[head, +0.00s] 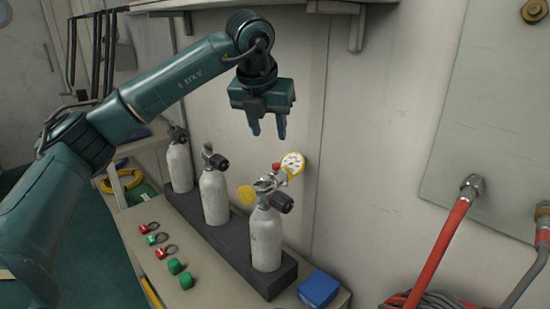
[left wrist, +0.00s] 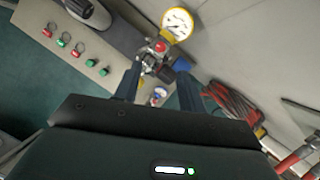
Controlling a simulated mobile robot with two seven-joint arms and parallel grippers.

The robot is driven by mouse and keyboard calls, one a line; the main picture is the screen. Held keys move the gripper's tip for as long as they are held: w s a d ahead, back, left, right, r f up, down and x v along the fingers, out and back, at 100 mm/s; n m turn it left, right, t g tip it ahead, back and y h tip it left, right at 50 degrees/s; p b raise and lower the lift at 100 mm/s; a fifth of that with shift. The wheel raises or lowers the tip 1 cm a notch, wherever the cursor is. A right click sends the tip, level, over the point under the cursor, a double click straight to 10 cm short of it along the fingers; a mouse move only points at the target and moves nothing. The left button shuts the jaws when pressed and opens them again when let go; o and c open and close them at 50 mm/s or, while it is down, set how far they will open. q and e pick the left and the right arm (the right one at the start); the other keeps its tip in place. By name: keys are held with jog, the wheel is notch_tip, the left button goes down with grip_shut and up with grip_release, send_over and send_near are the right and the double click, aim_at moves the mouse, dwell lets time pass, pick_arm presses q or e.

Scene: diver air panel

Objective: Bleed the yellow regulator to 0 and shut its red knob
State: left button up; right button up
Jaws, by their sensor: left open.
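The yellow regulator (head: 247,195) sits on the valve of the nearest of the white cylinders (head: 266,240). A yellow-rimmed gauge (head: 293,163) stands beside it, and it also shows in the left wrist view (left wrist: 177,23). The red knob (head: 276,168) is just left of the gauge; it also shows in the left wrist view (left wrist: 160,46). My left gripper (head: 267,136) hangs above the regulator, pointing down, with its fingers apart and empty. In the left wrist view the regulator is beyond the fingertips and not touched. My right gripper is not in view.
Two more white cylinders (head: 213,197) stand in the dark rack to the left. Red and green caps (head: 174,266) lie on the bench, with a blue box (head: 318,289) at its right end. Red hoses (head: 437,250) hang at the right. A wall is close behind the cylinders.

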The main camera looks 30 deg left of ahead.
aim_at(276, 164)
pick_arm(q)
jog(key=x, duration=0.9)
jog(key=shift+w+f, duration=0.15)
jog(key=shift+f, duration=0.2)
jog(key=shift+c, duration=0.2)
grip_shut()
